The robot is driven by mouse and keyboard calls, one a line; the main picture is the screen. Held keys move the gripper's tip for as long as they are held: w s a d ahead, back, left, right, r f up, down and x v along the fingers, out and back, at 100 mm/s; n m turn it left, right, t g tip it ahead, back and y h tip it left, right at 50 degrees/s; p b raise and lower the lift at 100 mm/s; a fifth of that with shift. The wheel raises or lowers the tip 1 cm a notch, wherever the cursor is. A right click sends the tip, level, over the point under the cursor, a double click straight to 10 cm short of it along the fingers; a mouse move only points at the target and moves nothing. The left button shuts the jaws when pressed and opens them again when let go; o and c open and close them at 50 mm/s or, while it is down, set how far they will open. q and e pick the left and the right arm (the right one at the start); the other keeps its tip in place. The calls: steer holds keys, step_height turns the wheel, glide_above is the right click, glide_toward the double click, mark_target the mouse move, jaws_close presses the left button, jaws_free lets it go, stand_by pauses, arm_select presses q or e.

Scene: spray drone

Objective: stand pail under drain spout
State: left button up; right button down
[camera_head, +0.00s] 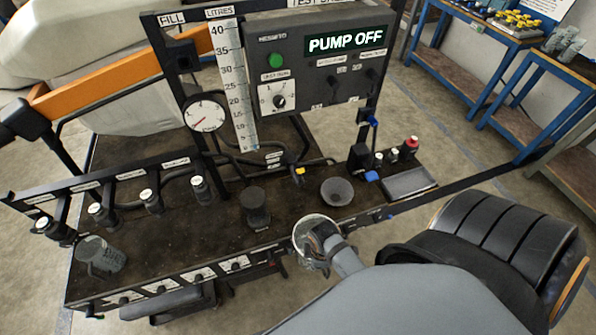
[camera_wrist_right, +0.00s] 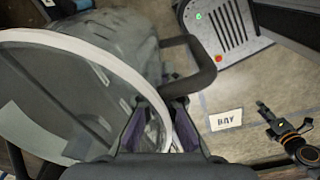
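A clear, round pail (camera_head: 308,229) with a pale rim is at the front edge of the bench in the head view. In the right wrist view the pail (camera_wrist_right: 60,105) fills the left side, tilted in the picture. My right gripper (camera_head: 335,246) is at its right side. In the right wrist view, the fingers of my right gripper (camera_wrist_right: 160,118) are on either side of the pail's rim, closed on it. I cannot tell which fitting is the drain spout; a blue-handled valve (camera_head: 374,176) is at the bench's right. My left gripper is not in view.
The dark bench holds a grey funnel (camera_head: 337,191), a black cylinder (camera_head: 256,208), a clear grey container (camera_head: 101,257) at left and a row of nozzles (camera_head: 151,201). Floor is open at right, before the blue tables (camera_head: 455,55).

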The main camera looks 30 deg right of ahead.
steer(key=w, duration=0.2)
steer(key=w+d, duration=0.1)
steer(key=w, duration=0.2)
steer(key=shift+w+d+r+p, duration=0.2)
steer(key=shift+w+p, duration=0.1)
steer(key=shift+p, duration=0.05)
steer(key=w, duration=0.2)
steer(key=w+d, duration=0.1)
steer(key=w, duration=0.2)
steer(key=shift+w+d+f+p, duration=0.15)
steer(key=shift+w+f+p, duration=0.05)
steer(key=shift+w+p, duration=0.1)
steer(key=shift+w, duration=0.3)
steer(key=shift+w+d, duration=0.1)
steer(key=shift+w, duration=0.1)
steer(key=w, duration=0.2)
steer(key=w+f, duration=0.1)
steer(key=shift+d+f, duration=0.1)
steer(key=shift+d, duration=0.25)
steer(key=shift+f, duration=0.25)
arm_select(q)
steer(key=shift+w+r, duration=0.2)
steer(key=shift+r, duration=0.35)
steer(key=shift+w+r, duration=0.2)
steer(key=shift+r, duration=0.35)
arm_select(e)
steer(key=shift+s, duration=0.1)
